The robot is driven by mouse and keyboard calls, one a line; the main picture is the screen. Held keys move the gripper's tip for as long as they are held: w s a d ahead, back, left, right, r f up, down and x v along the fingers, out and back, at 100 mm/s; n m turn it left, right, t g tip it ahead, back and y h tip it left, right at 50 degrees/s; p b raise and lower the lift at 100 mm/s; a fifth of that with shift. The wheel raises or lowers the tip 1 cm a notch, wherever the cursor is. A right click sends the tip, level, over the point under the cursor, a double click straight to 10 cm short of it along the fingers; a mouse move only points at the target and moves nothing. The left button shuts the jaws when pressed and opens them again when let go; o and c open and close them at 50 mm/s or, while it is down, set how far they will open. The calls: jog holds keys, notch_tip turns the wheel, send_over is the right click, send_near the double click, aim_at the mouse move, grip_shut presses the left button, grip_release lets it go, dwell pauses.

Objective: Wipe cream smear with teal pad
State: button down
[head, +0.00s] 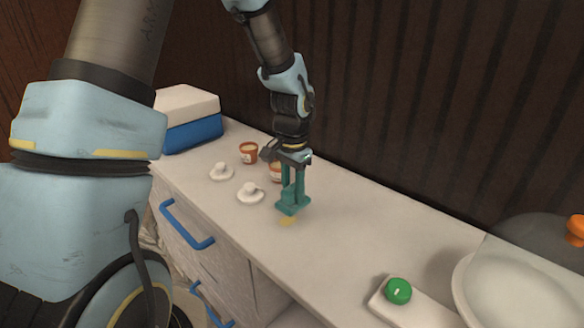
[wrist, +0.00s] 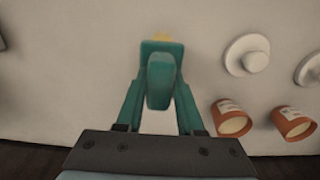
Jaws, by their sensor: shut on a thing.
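My gripper (head: 291,187) is shut on the handle of the teal pad (head: 294,209), seen in the head view over the middle of the counter. The pad is low, at or just above the counter top; I cannot tell if it touches. The cream smear (head: 288,222) is a small yellowish patch at the pad's near edge, partly hidden by it. In the wrist view the teal pad (wrist: 161,84) is between the fingers, and the smear (wrist: 162,37) peeks out beyond its far edge.
Two orange-brown cups, one (head: 248,152) clear and one (head: 275,172) partly behind my gripper, stand near two white lids (head: 250,192) (head: 221,171). A blue and white box (head: 190,120) is at the far left. A green round thing (head: 398,290) and a pale bowl (head: 520,290) are at right.

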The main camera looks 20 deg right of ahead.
aim_at(292, 187)
jog(key=shift+r+p, duration=1.65)
jog(key=shift+r, duration=0.8)
jog(key=shift+f, duration=0.1)
